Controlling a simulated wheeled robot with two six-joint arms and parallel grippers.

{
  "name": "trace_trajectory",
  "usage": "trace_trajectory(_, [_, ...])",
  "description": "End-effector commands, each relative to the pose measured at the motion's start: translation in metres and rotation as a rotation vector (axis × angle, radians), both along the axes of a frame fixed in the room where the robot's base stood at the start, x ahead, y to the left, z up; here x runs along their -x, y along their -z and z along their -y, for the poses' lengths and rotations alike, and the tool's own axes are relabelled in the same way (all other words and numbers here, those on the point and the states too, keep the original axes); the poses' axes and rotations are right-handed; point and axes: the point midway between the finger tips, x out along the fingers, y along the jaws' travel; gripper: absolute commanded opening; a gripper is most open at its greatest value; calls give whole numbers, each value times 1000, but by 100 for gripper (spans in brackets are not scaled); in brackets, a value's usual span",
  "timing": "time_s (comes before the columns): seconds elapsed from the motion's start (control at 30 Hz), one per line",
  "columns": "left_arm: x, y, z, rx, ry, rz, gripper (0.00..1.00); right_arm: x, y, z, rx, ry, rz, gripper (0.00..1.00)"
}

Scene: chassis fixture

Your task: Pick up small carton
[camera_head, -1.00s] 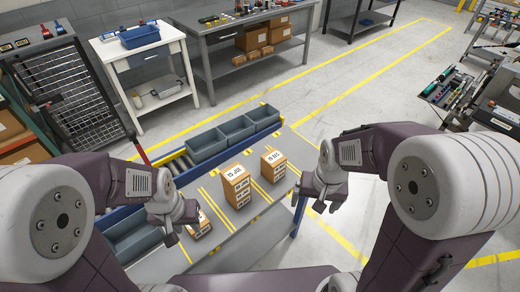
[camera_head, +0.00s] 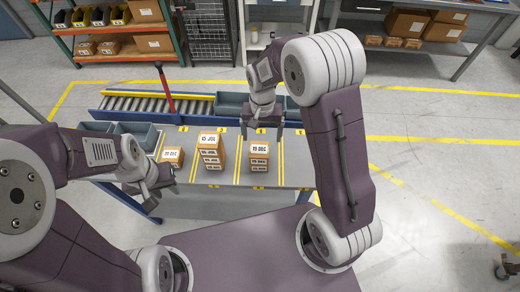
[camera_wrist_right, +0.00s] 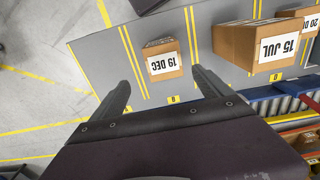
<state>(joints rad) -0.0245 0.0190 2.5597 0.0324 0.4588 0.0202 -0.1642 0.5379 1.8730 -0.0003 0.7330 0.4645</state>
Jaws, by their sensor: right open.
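Cardboard cartons with white date labels stand on a grey table (camera_head: 294,165). The right one, marked 19 DEC (camera_head: 259,150), is narrow and stacked or banded in layers. The middle one, marked 15 JUL (camera_head: 211,142), is taller. The left one, marked 20 DEC (camera_head: 172,155), is low. My right gripper (camera_head: 263,131) is open and empty, pointing down just behind the 19 DEC carton in the head view. In the right wrist view its open fingers (camera_wrist_right: 161,80) frame the 19 DEC carton (camera_wrist_right: 163,62), apart from it. My left gripper (camera_head: 160,187) is by the table's front left edge; its jaw opening is unclear.
Grey-blue bins (camera_head: 232,104) and a roller conveyor (camera_head: 140,104) run behind the table. A red post (camera_head: 164,88) rises from the conveyor. Yellow lines divide the tabletop. The tabletop right of the 19 DEC carton is clear.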

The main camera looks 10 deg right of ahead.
Motion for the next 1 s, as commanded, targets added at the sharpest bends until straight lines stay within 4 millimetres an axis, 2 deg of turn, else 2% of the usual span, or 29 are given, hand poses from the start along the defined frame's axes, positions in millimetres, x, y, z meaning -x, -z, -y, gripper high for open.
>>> trace_trajectory(0.13, [0,-3,0,0,0,0,36,0,1,-1,0,-4,0,89])
trace_trajectory(0.33, [0,-12,0,0,0,0,36,1,30,-2,0,-3,-2,89])
trace_trajectory(0.57, [0,-18,0,0,0,0,36,2,43,-3,0,-3,-1,89])
trace_trajectory(0.7, [0,-31,0,0,0,0,36,7,68,-8,1,-3,-4,89])
trace_trajectory(0.8, [0,-32,0,0,0,0,36,5,83,-7,0,-2,-1,89])
trace_trajectory(1.0, [0,-31,0,0,0,0,36,5,90,-8,0,-2,2,89])
